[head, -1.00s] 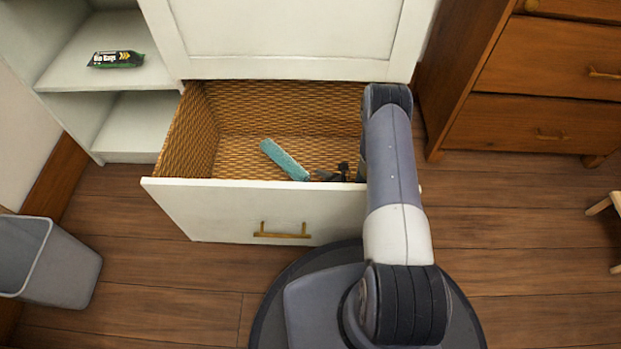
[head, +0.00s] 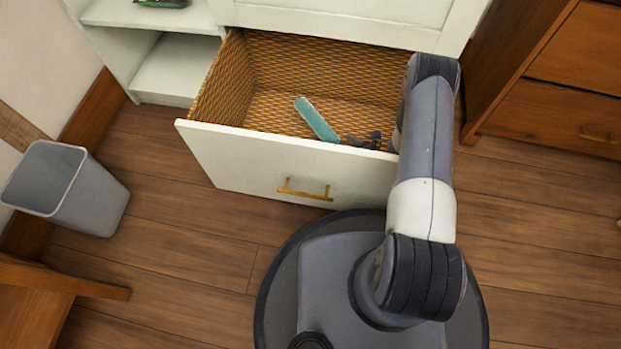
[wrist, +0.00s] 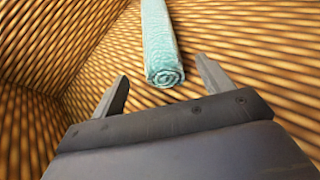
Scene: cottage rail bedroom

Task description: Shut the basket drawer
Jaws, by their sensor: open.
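The basket drawer (head: 235,160) has a white front, a brass handle (head: 304,190) and a woven wicker inside. It stands pulled well out below a white cabinet door. A rolled teal towel (head: 316,119) lies inside it. My gripper (head: 362,140) is inside the drawer, behind the front panel, near the towel's front end. In the wrist view my gripper (wrist: 162,68) is open, its two fingers apart with nothing between them. The towel (wrist: 160,40) lies just beyond the fingertips, with wicker around it. My arm hides the drawer's right end in the head view.
A grey bin (head: 75,190) stands on the floor at left. A wooden piece of furniture (head: 40,300) is at lower left. White open shelves (head: 175,70) adjoin the drawer's left. A brown dresser (head: 560,90) stands at right. The floor before the drawer front is clear left of my base.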

